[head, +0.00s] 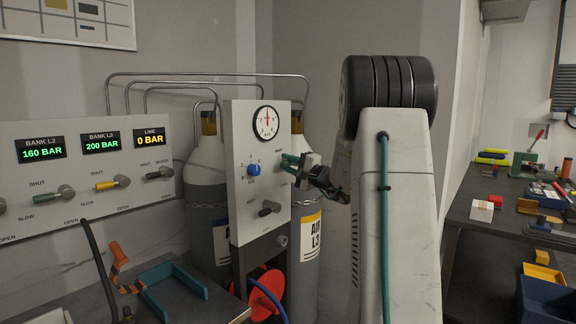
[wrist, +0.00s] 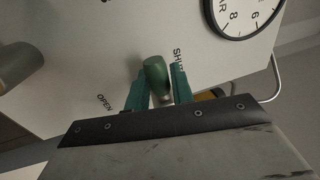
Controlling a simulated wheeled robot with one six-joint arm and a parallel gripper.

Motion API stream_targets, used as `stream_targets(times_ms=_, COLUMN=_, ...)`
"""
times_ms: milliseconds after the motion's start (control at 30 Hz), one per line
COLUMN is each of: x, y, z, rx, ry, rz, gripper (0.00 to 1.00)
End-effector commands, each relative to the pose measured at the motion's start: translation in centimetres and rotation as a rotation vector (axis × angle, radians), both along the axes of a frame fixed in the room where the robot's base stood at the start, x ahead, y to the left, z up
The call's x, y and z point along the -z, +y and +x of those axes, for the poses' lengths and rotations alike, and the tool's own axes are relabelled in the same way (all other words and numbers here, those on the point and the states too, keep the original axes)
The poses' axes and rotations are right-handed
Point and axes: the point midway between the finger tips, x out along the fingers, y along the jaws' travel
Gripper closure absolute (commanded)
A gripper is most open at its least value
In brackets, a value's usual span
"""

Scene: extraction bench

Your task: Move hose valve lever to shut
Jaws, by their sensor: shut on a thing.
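A lever with a rounded green handle (wrist: 155,75) sits on the pale valve panel (head: 236,140), below the round gauge. My gripper (wrist: 158,88) is shut on the green lever, with one teal finger on each side of the handle. In the wrist view the handle lies between the OPEN and SHUT labels, nearer SHUT. In the head view my gripper (head: 299,165) is at the panel's right edge and largely hides the lever. No label naming this valve is readable.
The panel also carries a gauge (head: 265,123), a blue knob (head: 254,170) and a dark lever (head: 269,208). Gas cylinders (head: 205,165) stand behind. At left, a bank panel (head: 85,190) has several levers and displays; the line display reads 0 BAR. A cluttered bench (head: 480,214) is at right.

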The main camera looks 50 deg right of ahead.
Motion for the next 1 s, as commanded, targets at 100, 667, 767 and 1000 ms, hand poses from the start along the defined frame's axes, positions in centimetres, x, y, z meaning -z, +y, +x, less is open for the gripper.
stream_targets(times_ms=100, x=-0.1, y=-0.1, z=0.0, rx=0.001, ry=-0.002, rz=-0.001, gripper=0.99)
stream_targets(times_ms=667, x=0.0, y=0.0, z=-0.2, rx=0.000, ry=-0.001, rz=-0.001, gripper=0.57)
stream_targets(times_ms=767, x=0.1, y=-0.2, z=-1.1, rx=0.002, ry=-0.001, rz=-0.001, gripper=0.57)
stream_targets(times_ms=1000, x=0.9, y=-0.5, z=-5.1, rx=0.003, ry=-0.001, rz=-0.001, gripper=0.57)
